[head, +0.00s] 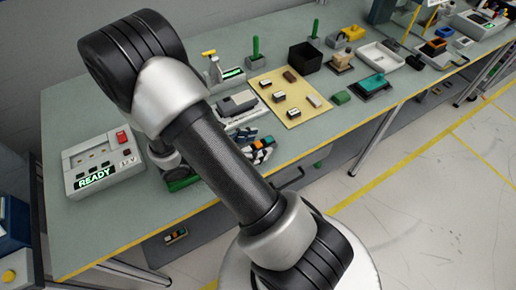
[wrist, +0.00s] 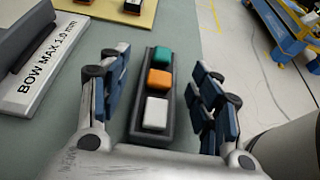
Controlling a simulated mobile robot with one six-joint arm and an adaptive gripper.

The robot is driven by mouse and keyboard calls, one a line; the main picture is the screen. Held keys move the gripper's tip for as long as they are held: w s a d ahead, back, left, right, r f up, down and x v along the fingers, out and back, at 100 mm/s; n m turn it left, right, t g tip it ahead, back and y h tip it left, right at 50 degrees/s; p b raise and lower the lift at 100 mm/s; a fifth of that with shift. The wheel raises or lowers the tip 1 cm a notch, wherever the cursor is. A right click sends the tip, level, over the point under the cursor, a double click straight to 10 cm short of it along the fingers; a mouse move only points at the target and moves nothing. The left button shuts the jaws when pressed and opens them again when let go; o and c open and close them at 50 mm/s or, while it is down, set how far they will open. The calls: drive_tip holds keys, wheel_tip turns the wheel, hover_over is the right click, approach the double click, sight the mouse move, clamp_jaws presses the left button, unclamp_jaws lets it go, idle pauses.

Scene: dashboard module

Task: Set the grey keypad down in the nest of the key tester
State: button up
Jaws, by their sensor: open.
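The grey keypad (wrist: 160,80) is a dark grey strip with teal, orange and white keys in a row, lying on the green-grey bench top in the wrist view. My gripper (wrist: 160,112) is open, with one finger on each side of the keypad and a visible gap to both. In the head view my gripper (head: 258,150) is low over the bench near its front edge, and it partly hides the keypad. A white box with a lit READY sign (head: 97,177) stands at the bench's left end. I cannot tell which device is the key tester or see its nest.
A gauge marked BOW MAX 1.0 mm (wrist: 45,65) stands left of my gripper. A yellow mat (head: 290,97) with several small blocks lies behind. A black bin (head: 305,58) and a white tray (head: 380,55) stand farther off.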

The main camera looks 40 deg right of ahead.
drive_tip(key=c, duration=1.2)
